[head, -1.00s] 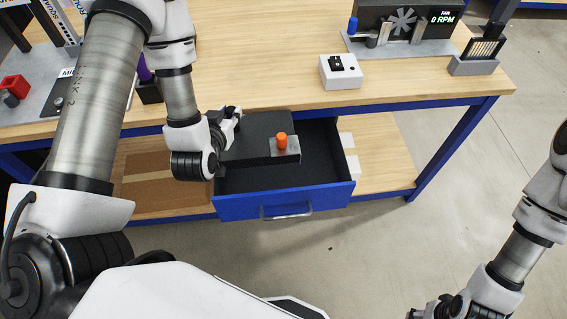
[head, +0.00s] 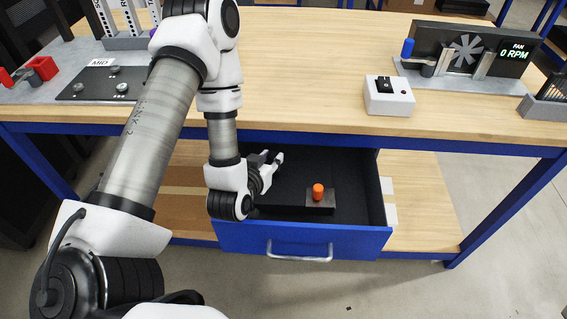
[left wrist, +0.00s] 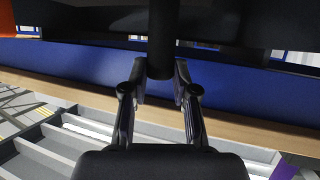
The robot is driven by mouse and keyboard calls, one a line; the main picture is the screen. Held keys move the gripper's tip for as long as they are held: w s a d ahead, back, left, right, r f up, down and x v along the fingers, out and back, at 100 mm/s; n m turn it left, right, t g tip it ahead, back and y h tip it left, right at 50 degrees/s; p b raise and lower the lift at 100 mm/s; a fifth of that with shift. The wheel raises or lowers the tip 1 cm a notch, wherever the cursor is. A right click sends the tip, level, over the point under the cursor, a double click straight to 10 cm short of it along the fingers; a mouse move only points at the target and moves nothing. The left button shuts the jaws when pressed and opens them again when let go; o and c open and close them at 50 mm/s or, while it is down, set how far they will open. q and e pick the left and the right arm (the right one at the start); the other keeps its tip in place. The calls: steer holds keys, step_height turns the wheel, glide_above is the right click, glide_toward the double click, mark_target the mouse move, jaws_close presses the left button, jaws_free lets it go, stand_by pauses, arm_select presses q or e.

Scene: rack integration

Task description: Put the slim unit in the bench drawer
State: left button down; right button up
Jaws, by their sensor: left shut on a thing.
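The slim unit (head: 287,190) is a flat dark box with a grey plate and an orange knob (head: 318,190) at its right front. In the head view it lies within the opening of the pulled-out blue bench drawer (head: 345,242). I cannot tell whether it rests on the drawer floor. My left gripper (head: 270,166) is at the unit's left end. In the left wrist view its fingers (left wrist: 160,88) are shut on a dark upright post (left wrist: 162,42) under a dark body. The unit's left end is partly hidden by my left wrist. My right gripper is out of view.
The wooden bench top (head: 300,75) overhangs the back of the drawer. On it are a white switch box (head: 389,100), a fan module (head: 465,52) and a dark MID plate (head: 102,84). A lower shelf (head: 425,205) lies beside the drawer.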

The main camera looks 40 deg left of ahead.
arm_select(q)
steer(key=shift+f, duration=1.85)
steer(key=r+p+x, duration=0.1)
steer(key=x, duration=0.6)
steer(key=shift+w+a+r, duration=0.2)
steer(key=shift+w, duration=0.5)
steer(key=c, duration=0.9)
jaws_free()
steer(key=shift+s, duration=0.1)
steer(key=v, duration=0.7)
steer(key=shift+s+d+b, duration=0.1)
steer(key=shift+s+b, duration=0.05)
steer(key=shift+b, duration=0.15)
